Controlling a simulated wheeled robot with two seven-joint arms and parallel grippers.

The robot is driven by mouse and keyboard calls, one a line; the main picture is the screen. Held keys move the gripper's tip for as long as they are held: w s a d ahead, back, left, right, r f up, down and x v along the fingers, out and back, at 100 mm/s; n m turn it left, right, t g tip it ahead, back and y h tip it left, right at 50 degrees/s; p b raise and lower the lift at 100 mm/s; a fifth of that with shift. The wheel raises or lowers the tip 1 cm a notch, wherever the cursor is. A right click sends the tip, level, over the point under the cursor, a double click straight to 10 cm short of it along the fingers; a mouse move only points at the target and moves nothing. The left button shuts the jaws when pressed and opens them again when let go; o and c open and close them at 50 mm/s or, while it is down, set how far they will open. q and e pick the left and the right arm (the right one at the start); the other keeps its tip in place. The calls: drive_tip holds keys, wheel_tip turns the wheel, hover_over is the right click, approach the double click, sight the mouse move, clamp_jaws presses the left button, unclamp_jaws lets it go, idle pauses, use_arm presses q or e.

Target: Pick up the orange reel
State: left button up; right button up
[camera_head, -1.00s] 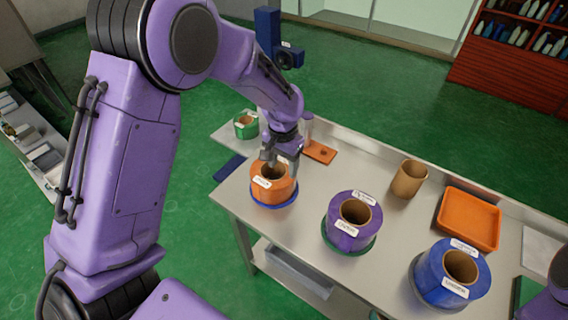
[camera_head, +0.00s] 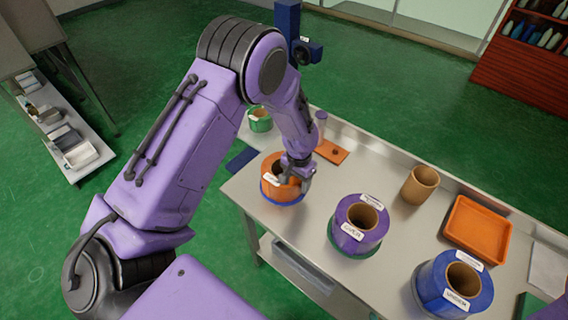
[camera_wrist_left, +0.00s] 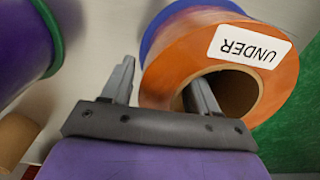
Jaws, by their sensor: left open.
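The orange reel (camera_head: 270,188) stands upright on the metal table, with a blue band at its base and an open brown core. In the left wrist view the reel (camera_wrist_left: 190,50) has a white label reading "UNDER". My left gripper (camera_head: 295,181) is open at the reel's right side, pointing down. In the wrist view the left gripper (camera_wrist_left: 158,78) has one finger at the core opening and the other outside the reel, so the reel's wall lies between them. Whether the fingers touch the wall cannot be told. My right gripper is out of view.
A purple reel (camera_head: 347,240) stands right of the orange one, and a blue reel (camera_head: 435,287) further right. Behind are a brown tube (camera_head: 420,187), an orange tray (camera_head: 478,230) and a flat orange piece (camera_head: 331,152). A green reel (camera_head: 260,126) stands at the back left.

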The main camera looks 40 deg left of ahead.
use_arm(q)
clamp_jaws()
drive_tip(key=shift+w+r, duration=0.1)
idle(1.2)
